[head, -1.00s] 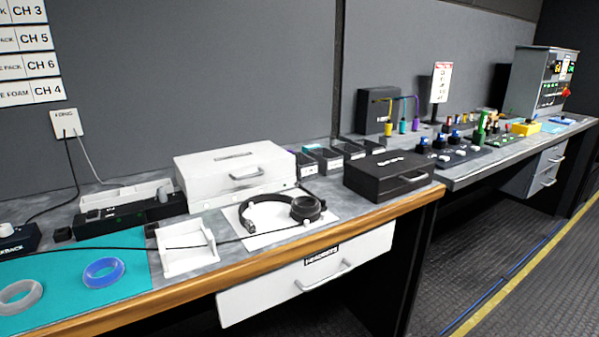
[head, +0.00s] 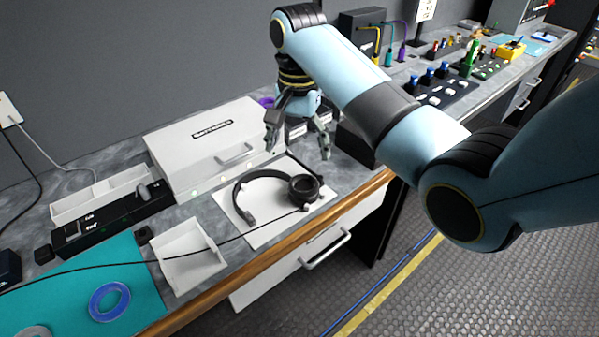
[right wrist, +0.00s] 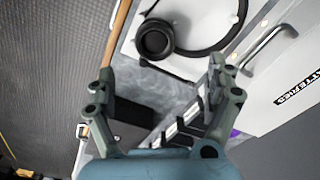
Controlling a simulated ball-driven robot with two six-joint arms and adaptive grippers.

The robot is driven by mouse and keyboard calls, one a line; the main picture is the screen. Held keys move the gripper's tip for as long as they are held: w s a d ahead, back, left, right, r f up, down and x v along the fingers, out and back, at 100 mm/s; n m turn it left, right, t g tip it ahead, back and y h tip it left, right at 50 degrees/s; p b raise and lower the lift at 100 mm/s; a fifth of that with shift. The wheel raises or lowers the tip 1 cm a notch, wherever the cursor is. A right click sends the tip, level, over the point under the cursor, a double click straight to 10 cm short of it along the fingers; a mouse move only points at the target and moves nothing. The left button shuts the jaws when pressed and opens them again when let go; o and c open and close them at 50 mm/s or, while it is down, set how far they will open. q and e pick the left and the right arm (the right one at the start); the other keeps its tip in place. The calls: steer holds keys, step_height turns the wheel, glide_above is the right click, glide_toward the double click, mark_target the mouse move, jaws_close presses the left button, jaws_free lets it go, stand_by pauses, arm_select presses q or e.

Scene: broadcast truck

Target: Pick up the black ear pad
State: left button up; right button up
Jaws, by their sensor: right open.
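A black headset (head: 243,201) lies on a white sheet (head: 262,233) on the workbench. Its round ear cup with the black ear pad (head: 304,187) is at the right end of the band. In the right wrist view the black ear pad (right wrist: 154,39) shows as a dark ring near the top. My right gripper (head: 297,148) is open and empty, above and behind the headset, near the white case. In the right wrist view its fingertips (right wrist: 161,70) are apart, with the ear pad beyond them. My left gripper is not in view.
The white case (head: 200,150) stands just behind the headset. A black case (head: 357,145) is to the right, partly hidden by my arm. A white tray (head: 188,262) and a blue ring (head: 109,300) on a teal mat (head: 135,265) lie to the left. A cable crosses the bench.

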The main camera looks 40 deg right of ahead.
glide_above(302, 190)
steer(key=f, duration=0.5)
steer(key=shift+w+a, duration=0.2)
steer(key=shift+w, duration=0.15)
steer(key=f, duration=0.4)
steer(key=shift+s+d+f+p, duration=0.2)
steer(key=shift+s+f+p, duration=0.1)
steer(key=shift+s, duration=0.1)
steer(key=shift+w+f, duration=0.1)
steer(key=shift+f, duration=0.25)
steer(key=shift+c, duration=0.3)
steer(key=c, duration=0.9)
